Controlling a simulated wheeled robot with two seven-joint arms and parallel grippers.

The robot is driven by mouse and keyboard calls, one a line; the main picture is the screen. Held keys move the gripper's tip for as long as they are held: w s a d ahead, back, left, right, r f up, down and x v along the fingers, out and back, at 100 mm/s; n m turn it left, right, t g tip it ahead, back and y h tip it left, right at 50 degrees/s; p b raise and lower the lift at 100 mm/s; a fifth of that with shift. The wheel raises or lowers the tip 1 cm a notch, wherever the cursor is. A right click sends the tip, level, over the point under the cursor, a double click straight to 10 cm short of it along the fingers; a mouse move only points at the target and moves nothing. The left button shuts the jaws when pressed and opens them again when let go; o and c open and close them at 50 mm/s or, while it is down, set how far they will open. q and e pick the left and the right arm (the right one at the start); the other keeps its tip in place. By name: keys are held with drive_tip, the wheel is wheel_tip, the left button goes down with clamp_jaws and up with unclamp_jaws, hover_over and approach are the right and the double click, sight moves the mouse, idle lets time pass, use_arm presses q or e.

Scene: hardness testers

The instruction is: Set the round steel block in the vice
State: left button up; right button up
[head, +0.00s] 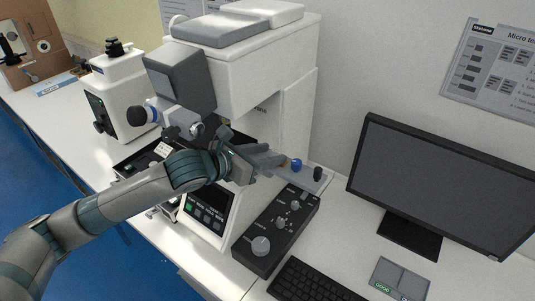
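My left arm reaches in from the left across the bench. Its gripper (268,160) is at the front of the large white hardness tester (262,68), below the tester's head, beside a grey plate (308,180) with a blue knob and a black knob. The fingers point right and overlap the stage area, so I cannot tell their opening or whether they hold anything. I cannot make out the round steel block or the vice; the gripper and wrist cover much of that area. My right gripper is not in view.
A black control box (276,232) with knobs stands in front of the tester. A keyboard (312,282), a monitor (440,185) and a grey tray marked GOOD (401,276) are at right. A smaller white instrument (124,95) stands at left. The dark tray behind my arm is partly hidden.

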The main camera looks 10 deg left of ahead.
use_arm(q)
drive_tip(key=shift+s+d+f, duration=0.1)
drive_tip(key=shift+s+f, duration=0.15)
drive_tip(key=shift+f, duration=0.35)
drive_tip(key=shift+r, duration=0.45)
drive_tip(key=r+b+v, duration=0.1)
drive_tip(key=b+v, duration=0.2)
drive_tip(key=v, duration=0.9)
drive_tip(key=shift+w+b, duration=0.25)
drive_tip(key=shift+b, duration=0.05)
idle(1.0)
